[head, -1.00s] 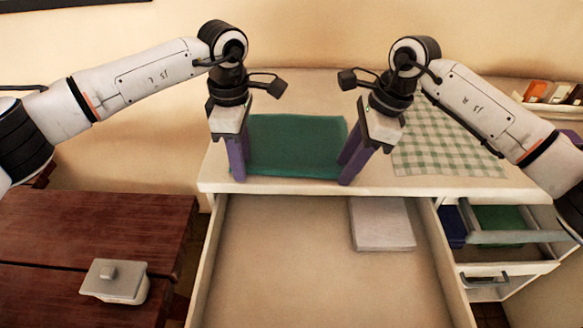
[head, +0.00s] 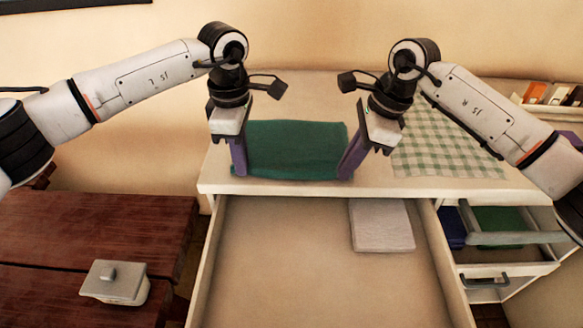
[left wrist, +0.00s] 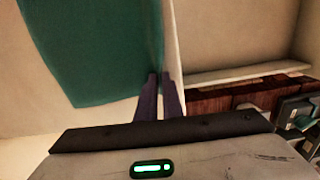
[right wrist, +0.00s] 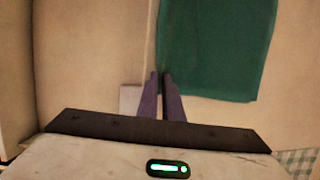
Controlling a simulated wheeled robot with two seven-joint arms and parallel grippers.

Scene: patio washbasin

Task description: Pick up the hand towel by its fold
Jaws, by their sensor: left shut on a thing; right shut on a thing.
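The hand towel appears to be the green folded cloth (head: 295,148) lying on the white counter top, its near edge along the counter's front edge. My left gripper (head: 241,173) points down and is shut on the towel's near left corner. My right gripper (head: 346,175) is shut on its near right corner. In the left wrist view the towel (left wrist: 95,50) reaches the closed fingertips (left wrist: 160,78). In the right wrist view the towel (right wrist: 215,50) also meets the fingertips (right wrist: 160,77). I cannot tell how much cloth is between the fingers.
An open drawer (head: 290,260) juts out below the counter (head: 225,186), with a pale folded cloth (head: 381,226) inside. A green checked cloth (head: 440,145) lies right of the towel. A smaller open drawer (head: 520,238) holds blue and green items. A lidded box (head: 115,282) stands on the wooden table.

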